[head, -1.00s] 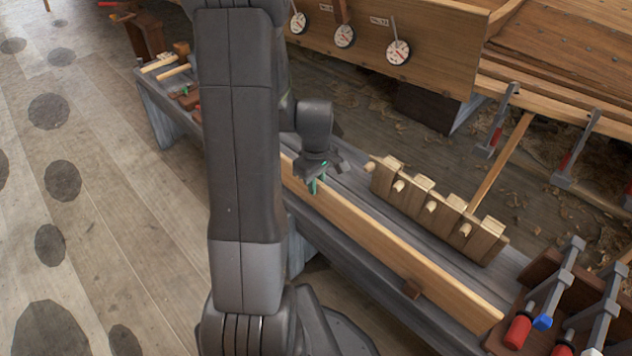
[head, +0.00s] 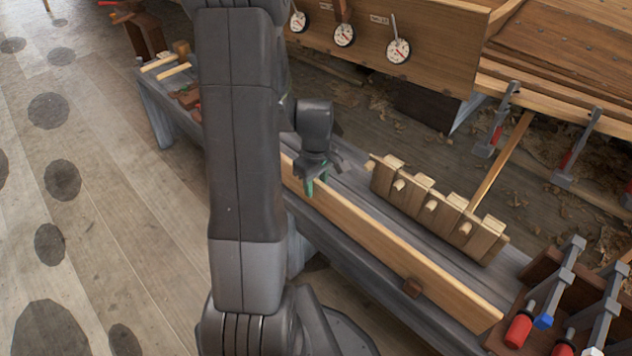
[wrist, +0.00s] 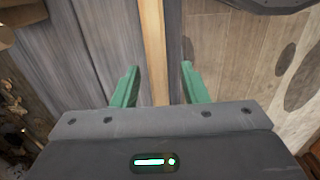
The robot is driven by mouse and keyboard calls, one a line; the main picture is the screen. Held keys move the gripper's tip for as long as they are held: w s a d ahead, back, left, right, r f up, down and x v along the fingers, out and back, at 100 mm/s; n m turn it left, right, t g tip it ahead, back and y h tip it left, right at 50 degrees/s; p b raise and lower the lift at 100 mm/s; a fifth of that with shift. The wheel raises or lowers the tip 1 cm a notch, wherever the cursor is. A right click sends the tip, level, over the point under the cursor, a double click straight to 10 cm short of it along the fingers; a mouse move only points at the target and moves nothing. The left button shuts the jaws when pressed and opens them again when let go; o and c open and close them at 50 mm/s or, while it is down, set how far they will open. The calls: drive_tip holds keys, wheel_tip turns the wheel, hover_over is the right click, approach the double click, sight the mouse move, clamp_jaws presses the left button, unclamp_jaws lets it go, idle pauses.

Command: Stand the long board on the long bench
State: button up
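The long board (head: 385,248) is a pale, narrow plank running along the front side of the grey long bench (head: 352,185). In the wrist view, the board's edge (wrist: 153,45) runs between the two green fingers of my gripper (wrist: 159,85), with a gap on each side. My arm hides the board's far end.
A wooden rack with several pegs (head: 435,205) stands on the bench behind the board. A crate with red-handled clamps (head: 520,330) is at the near right end. Mallets and tools (head: 172,70) lie at the far end. The hull with dials (head: 400,50) rises behind.

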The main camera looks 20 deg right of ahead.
wheel_tip(320, 180, up, 14)
drive_tip(key=p, duration=0.4)
drive_tip(key=shift+f, duration=0.1)
wheel_tip(320, 180, down, 14)
drive_tip(key=b, duration=0.4)
drive_tip(key=shift+r, duration=0.3)
drive_tip(key=shift+f, duration=0.15)
